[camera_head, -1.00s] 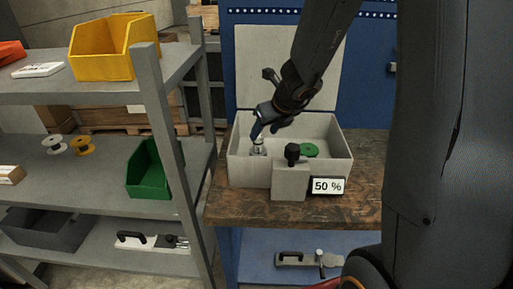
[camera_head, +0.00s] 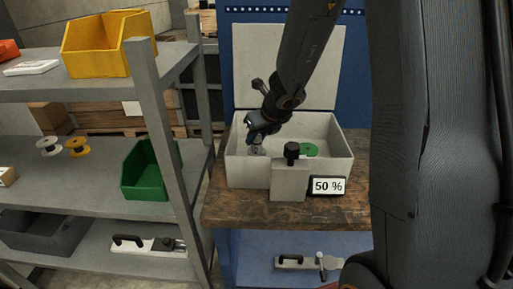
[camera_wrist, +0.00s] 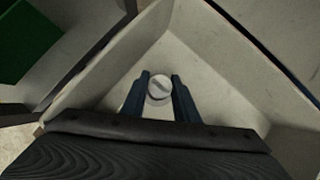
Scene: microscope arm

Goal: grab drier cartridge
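The drier cartridge, a small round cylinder with a pale slotted top (camera_wrist: 159,88), stands inside the light grey box (camera_head: 240,172) near its left side. In the head view its pale body (camera_head: 257,149) shows just under my fingers. My gripper (camera_wrist: 160,80) points down into the box, with one blue finger on either side of the cartridge top. The fingers are apart and very close to the cartridge. I see no clear grip, and contact is hard to judge. In the head view my gripper (camera_head: 258,136) hangs over the box's left part.
The box lid stands open behind (camera_head: 315,60). A green disc (camera_head: 309,149) lies in the box. A block with a black knob (camera_head: 291,155) and a "50 %" display (camera_head: 328,186) are at its front. A grey shelf (camera_head: 165,110) with a green bin (camera_head: 145,172) is left.

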